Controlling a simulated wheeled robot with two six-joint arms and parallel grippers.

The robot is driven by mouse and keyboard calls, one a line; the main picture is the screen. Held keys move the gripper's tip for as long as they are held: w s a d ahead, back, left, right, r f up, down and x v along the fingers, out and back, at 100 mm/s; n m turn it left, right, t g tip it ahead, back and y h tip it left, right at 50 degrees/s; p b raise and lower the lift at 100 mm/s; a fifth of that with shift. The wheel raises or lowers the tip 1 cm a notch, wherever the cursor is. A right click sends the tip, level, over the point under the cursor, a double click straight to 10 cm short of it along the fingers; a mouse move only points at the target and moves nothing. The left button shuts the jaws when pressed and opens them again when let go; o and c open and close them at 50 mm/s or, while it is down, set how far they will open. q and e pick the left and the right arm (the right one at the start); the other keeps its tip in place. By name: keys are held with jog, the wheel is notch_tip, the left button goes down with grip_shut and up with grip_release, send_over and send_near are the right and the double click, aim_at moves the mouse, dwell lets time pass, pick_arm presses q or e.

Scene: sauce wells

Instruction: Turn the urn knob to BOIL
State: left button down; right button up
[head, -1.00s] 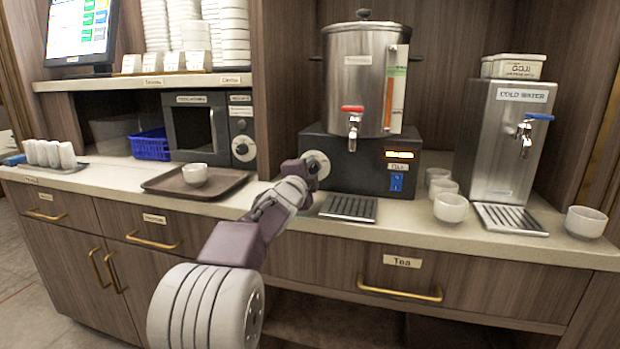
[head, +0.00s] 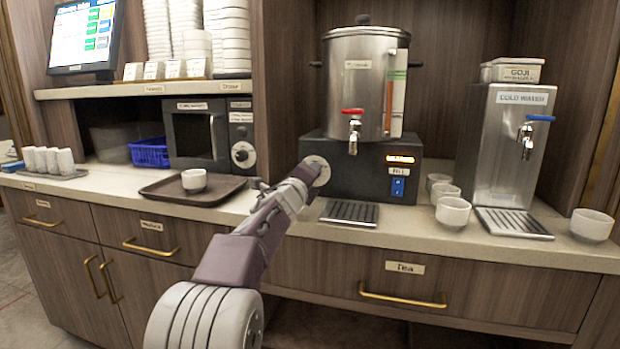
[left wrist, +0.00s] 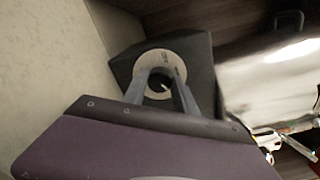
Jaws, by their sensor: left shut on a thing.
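The steel urn (head: 352,95) stands on a black base (head: 345,185) at the counter's back. The urn knob sits on a round pale dial (head: 321,166) at the left of the base front. My left gripper (head: 314,172) reaches the dial. In the left wrist view the dial (left wrist: 163,57) shows around the fingers, and my left gripper (left wrist: 160,88) is shut on the dark knob (left wrist: 159,85) at its centre. The dial's marks are too small to read, so I cannot tell the knob's setting. My right gripper is not in view.
A red-handled tap (head: 354,125) is right of the dial, above a drip tray (head: 349,213). A cold water dispenser (head: 507,140) and white cups (head: 453,212) stand further right. A brown tray (head: 165,190) with a cup lies left.

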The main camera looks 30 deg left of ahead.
pick_arm(q)
jog(key=shift+f, duration=0.1)
dwell(0.4)
jog(key=c, duration=1)
grip_release()
jog(key=v, duration=0.9)
jog(key=shift+d, duration=0.1)
